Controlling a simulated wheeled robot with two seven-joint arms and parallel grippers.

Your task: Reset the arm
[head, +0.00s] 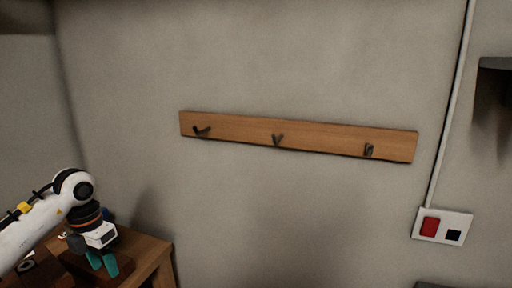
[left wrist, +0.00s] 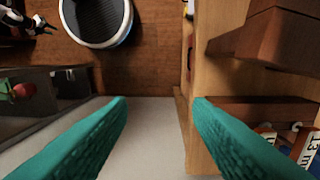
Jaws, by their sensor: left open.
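My left gripper (head: 103,264) is at the lower left of the head view, with its two teal fingers pointing down in front of a wooden table. In the left wrist view its fingers (left wrist: 160,115) are wide apart with nothing between them. Beyond the gap are a pale surface and a wooden edge. My left arm comes in from the left and bends down at the wrist.
A wooden rack (head: 240,127) with three dark hooks is on the grey wall. A socket plate (head: 453,237) with a red part is at the right. The wooden table (head: 150,250) is close to my left gripper. A dark round-topped object (left wrist: 96,18) shows in the left wrist view.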

